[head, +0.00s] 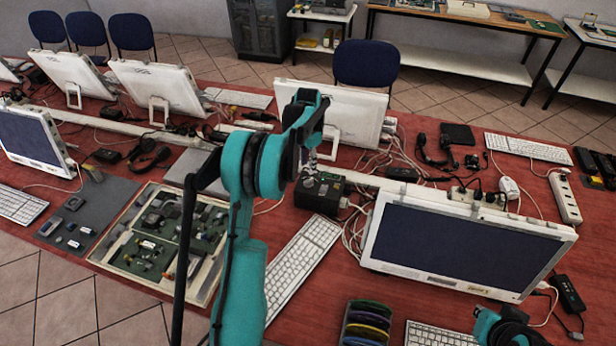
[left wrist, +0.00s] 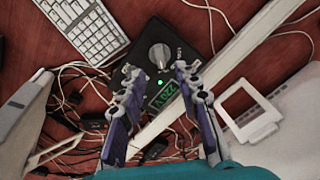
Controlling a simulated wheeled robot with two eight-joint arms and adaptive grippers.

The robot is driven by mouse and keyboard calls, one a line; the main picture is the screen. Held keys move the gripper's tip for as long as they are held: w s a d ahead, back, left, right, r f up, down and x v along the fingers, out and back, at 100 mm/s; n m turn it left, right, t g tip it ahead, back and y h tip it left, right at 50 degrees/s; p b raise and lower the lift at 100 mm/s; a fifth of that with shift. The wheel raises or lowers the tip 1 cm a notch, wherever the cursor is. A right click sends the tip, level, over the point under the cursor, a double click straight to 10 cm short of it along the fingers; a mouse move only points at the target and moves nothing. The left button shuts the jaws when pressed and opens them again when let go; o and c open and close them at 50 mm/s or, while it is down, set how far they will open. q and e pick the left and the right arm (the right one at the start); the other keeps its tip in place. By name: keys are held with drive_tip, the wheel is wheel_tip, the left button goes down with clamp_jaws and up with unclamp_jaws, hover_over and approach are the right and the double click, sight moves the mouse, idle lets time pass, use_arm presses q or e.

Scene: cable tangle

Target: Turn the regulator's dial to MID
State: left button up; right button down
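The dial's pointer and any MID mark are too small to read. My left gripper (left wrist: 155,71) is open, its two fingers apart and empty over the box. The dial shows between and just beyond the fingertips. In the head view this gripper (head: 309,168) is just above the box.
White cables tangle around the box. A pale rail (left wrist: 225,80) runs beside the box. A parts tray (head: 215,277) lies left. Part of my right arm shows bottom right.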

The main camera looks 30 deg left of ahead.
sight(308, 180)
use_arm(q)
wheel_tip(308, 180, down, 7)
drive_tip(key=shift+f+b, duration=0.2)
drive_tip(key=shift+b, duration=0.65)
drive_tip(key=shift+d, duration=0.1)
clamp_jaws()
